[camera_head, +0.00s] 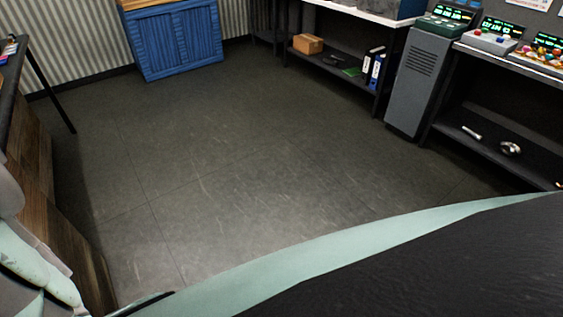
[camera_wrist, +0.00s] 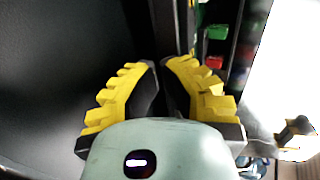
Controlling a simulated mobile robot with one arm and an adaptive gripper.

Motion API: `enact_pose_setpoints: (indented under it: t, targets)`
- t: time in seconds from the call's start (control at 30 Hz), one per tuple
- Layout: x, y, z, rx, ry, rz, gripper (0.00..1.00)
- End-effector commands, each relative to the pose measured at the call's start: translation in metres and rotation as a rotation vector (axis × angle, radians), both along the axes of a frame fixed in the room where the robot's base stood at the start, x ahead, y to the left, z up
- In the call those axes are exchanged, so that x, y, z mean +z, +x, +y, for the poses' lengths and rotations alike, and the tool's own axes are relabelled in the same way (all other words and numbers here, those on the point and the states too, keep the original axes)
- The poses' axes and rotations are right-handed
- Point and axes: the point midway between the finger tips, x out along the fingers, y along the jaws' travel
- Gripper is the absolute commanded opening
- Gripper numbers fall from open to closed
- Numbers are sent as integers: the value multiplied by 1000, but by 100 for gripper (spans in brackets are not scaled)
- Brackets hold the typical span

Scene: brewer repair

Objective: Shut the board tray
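I cannot make out the board tray for certain in either view. My gripper (camera_wrist: 159,65) shows in the wrist view, with yellow ridged fingers and black inner pads. Its fingertips are close together, and I see nothing clearly held between them. A dark upright strip (camera_wrist: 172,22) runs just beyond the fingertips. Whether the fingers touch it cannot be told. A large dark panel (camera_wrist: 60,60) fills the left of the wrist view. The gripper does not show clearly in the head view.
In the wrist view, a green part (camera_wrist: 217,32) and a red part (camera_wrist: 214,62) are right of the fingers. In the head view, the floor (camera_head: 220,170) is clear. A blue cabinet (camera_head: 175,42), a grey pedestal (camera_head: 418,82) and a wooden-sided bench (camera_head: 45,200) stand around it.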

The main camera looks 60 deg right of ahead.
Motion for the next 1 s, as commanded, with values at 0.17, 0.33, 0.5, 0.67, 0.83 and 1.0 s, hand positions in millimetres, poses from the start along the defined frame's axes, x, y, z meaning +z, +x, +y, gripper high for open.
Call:
enact_pose_setpoints:
  t: [0.17,0.33,0.5,0.67,0.83,1.0]
  targets:
    - [-4,10,29,4,0,0,0]
    - [-5,17,50,6,-1,0,0]
    - [-6,24,67,4,-2,1,0]
    - [-5,30,81,3,-3,2,0]
    - [-4,35,92,-1,-4,1,0]
    - [-2,36,100,2,-2,1,0]
